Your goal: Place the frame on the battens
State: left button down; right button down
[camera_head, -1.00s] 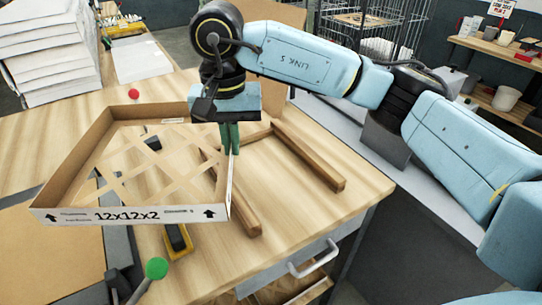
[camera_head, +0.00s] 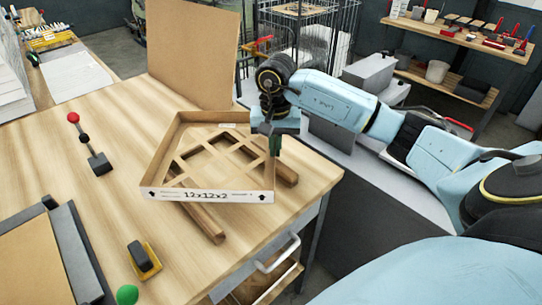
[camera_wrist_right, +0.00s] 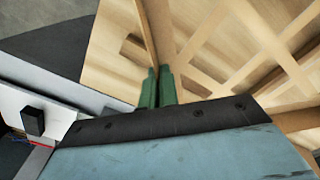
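The frame (camera_head: 207,195) is a shallow cardboard box with a lattice face and a white front edge reading "12x12x2". My right gripper (camera_head: 275,145) is shut on its right-hand wall. In the right wrist view the green fingers (camera_wrist_right: 157,80) pinch that wall, with the lattice (camera_wrist_right: 250,50) to the right. The frame is roughly level over two wooden battens on the table. The left batten (camera_head: 208,224) sticks out below its front edge, the right batten (camera_head: 288,176) past its right side. I cannot tell whether frame and battens touch. My left gripper is out of view.
A yellow-and-black tool (camera_head: 143,258) and a grey fixture (camera_head: 85,250) are at front left. A red-and-black-knobbed device (camera_head: 98,160) stands further back. A brown board (camera_head: 192,55) stands behind.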

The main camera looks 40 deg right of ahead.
notch_tip(320, 180, down, 4)
jog(key=shift+r, duration=0.15)
jog(key=c, duration=2.1)
grip_release()
jog(key=shift+c, duration=0.2)
jog(key=o, duration=0.5)
jog(key=shift+c, duration=0.2)
jog(key=shift+r, duration=0.4)
notch_tip(320, 180, up, 11)
jog(key=shift+r+b, duration=0.2)
jog(key=shift+b, duration=0.3)
jog(key=shift+s, duration=0.1)
